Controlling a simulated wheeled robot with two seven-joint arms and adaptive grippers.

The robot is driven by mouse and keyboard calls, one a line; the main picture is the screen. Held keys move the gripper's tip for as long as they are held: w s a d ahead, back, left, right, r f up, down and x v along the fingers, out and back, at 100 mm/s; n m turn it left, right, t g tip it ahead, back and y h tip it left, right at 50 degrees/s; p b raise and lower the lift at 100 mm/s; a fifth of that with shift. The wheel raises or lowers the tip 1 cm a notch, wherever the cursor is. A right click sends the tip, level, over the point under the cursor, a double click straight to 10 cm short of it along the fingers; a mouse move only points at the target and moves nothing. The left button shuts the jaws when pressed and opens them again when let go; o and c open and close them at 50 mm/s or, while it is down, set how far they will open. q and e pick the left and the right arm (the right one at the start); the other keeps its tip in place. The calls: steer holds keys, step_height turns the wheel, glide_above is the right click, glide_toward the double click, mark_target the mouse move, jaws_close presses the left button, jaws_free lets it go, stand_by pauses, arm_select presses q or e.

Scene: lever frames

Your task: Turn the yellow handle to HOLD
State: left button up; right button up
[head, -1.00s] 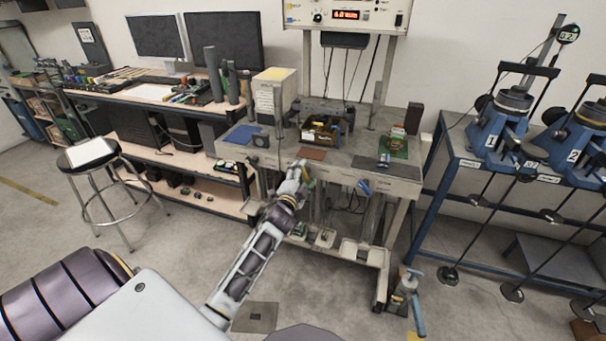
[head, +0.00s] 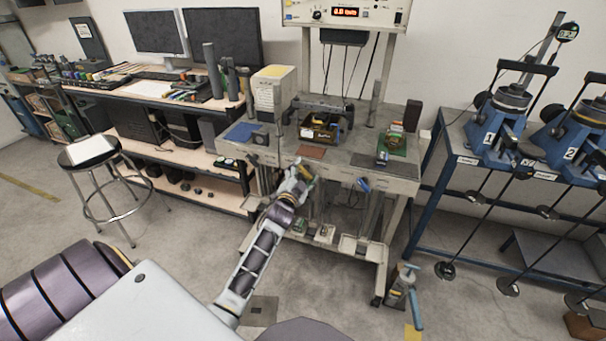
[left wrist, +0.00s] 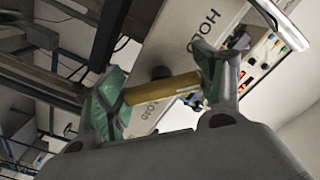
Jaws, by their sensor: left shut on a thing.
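The yellow handle (left wrist: 160,89) lies between the two green-padded fingers of my left gripper (left wrist: 162,88) in the left wrist view. The gripper is shut on it, with a finger near each visible end. Behind it is a pale plate (left wrist: 178,45) with the dark word HOLD (left wrist: 204,30) beside the handle. My right gripper is out of view.
A box with a red digital display (head: 345,13) stands above the bench. A green board (head: 398,143) and a dark open-topped unit (head: 320,130) sit on the bench top. A stool (head: 90,150) stands at left, a blue-framed rack (head: 480,158) at right.

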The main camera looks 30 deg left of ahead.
arm_select(q)
steer(key=o, duration=1)
steer(key=shift+o, duration=0.2)
steer(key=shift+s+d, duration=0.1)
steer(key=shift+s, duration=0.2)
steer(key=v, duration=1.1)
steer(key=shift+s, duration=0.2)
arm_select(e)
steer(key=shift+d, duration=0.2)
arm_select(q)
steer(key=shift+f, duration=0.1)
